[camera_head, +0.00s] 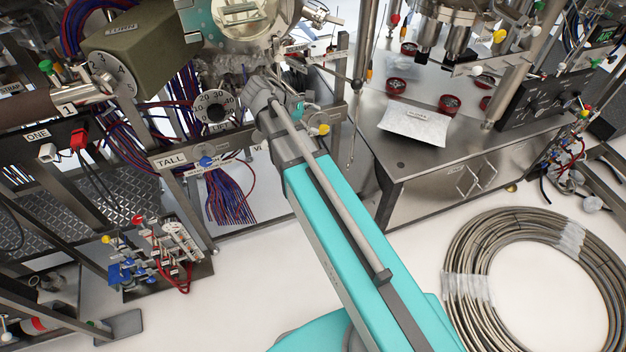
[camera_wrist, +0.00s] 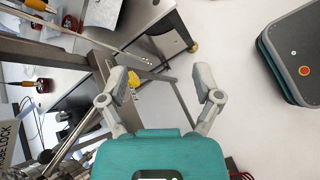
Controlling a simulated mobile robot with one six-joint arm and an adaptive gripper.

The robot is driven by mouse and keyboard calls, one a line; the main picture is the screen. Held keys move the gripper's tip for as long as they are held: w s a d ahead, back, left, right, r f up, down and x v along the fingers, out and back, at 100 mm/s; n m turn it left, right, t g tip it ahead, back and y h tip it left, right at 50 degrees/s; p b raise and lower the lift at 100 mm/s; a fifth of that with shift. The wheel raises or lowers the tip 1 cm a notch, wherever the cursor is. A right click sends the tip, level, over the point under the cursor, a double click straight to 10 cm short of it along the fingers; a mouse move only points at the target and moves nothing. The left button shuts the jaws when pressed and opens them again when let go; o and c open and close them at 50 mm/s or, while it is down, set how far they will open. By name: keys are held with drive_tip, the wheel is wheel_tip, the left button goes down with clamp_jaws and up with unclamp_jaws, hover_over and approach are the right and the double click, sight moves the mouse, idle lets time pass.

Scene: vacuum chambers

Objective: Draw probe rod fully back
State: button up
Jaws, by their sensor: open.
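My gripper (camera_wrist: 162,83) is open in the wrist view, its two grey fingers wide apart with nothing held between them. No part is clearly marked as the probe rod. A thin straight metal rod (camera_wrist: 100,43) runs across the upper left of the wrist view, beyond the left finger and apart from it. In the head view a thin upright rod (camera_head: 351,140) stands just right of my wrist and may be the same one. A yellow knob (camera_wrist: 133,80) shows just right of the left fingertip. My arm hides much of the chamber's lower front in the head view.
A steel bench (camera_head: 440,150) stands right of my arm. A coiled hose (camera_head: 462,285) lies on the floor at right. White floor between them is clear.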

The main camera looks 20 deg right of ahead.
drive_tip(key=s+a+f+m+y+b, duration=0.1)
drive_tip(key=s+f+m+y+b, duration=0.1)
drive_tip(key=f+b, duration=0.4)
drive_tip(key=s+a+f+m+y+b, duration=0.1)
drive_tip(key=s+f+m+y+b, duration=0.2)
drive_tip(key=f, duration=0.9)
drive_tip(key=b, duration=0.3)
drive_tip(key=shift+s+a, duration=0.15)
drive_tip(key=shift+s, duration=0.1)
drive_tip(key=shift+f, duration=0.1)
drive_tip(key=s+a+f+m+t+y, duration=0.1)
drive_tip(key=s+a+f+m+y, duration=0.1)
drive_tip(key=s+a+m+y, duration=0.3)
drive_tip(key=shift+m, duration=0.7)
drive_tip(key=shift+s, duration=0.1)
